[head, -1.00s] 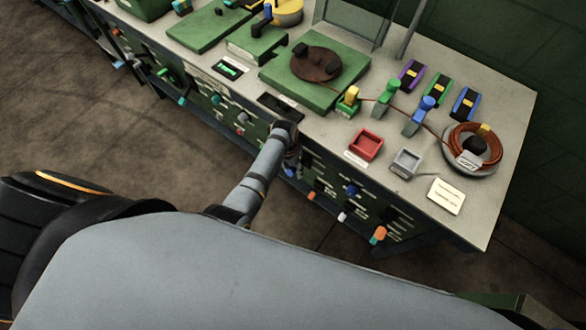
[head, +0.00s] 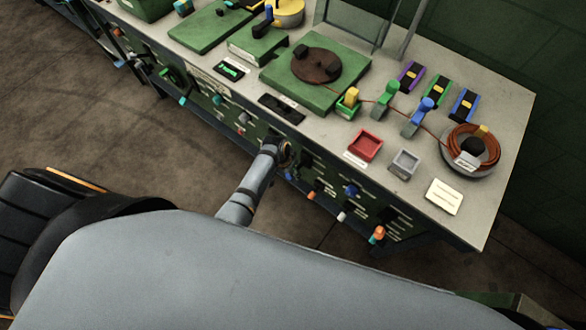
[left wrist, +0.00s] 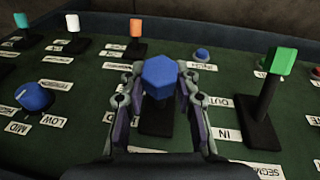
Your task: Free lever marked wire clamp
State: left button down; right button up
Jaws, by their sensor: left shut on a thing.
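My left gripper (head: 285,152) is at the front panel of the bench in the head view. In the left wrist view, its two fingers (left wrist: 161,78) stand on either side of a blue hexagonal lever knob (left wrist: 159,72) and are shut on it. The knob sits over a black base (left wrist: 157,117) on the dark green panel. No label reading wire clamp can be made out; the gripper hides part of the panel near the knob. My right gripper is not in view.
To the right in the wrist view stands a green-tipped lever (left wrist: 270,90) beside IN and OUT labels. A blue dial (left wrist: 34,96) is at the left, an orange-tipped lever (left wrist: 136,36) behind. A small blue button (left wrist: 202,54) is near. The bench top (head: 330,135) holds a red tray (head: 366,146).

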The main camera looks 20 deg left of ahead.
pick_arm(q)
jog(key=shift+s+a+f+t+h, duration=0.1)
jog(key=shift+s+f+t+h, duration=0.1)
jog(key=shift+f+t+h, duration=0.25)
notch_tip(320, 180, down, 6)
jog(key=t+h+b, duration=0.3)
jog(key=t+b, duration=0.5)
jog(key=b, duration=1.2)
jog(key=shift+w+d+f+m+b, duration=0.2)
jog(key=shift+w+m+b, duration=0.1)
jog(key=shift+w+m, duration=0.1)
jog(key=shift+r+t, duration=0.1)
jog(key=shift+t, duration=0.15)
jog(key=c, duration=1)
grip_release()
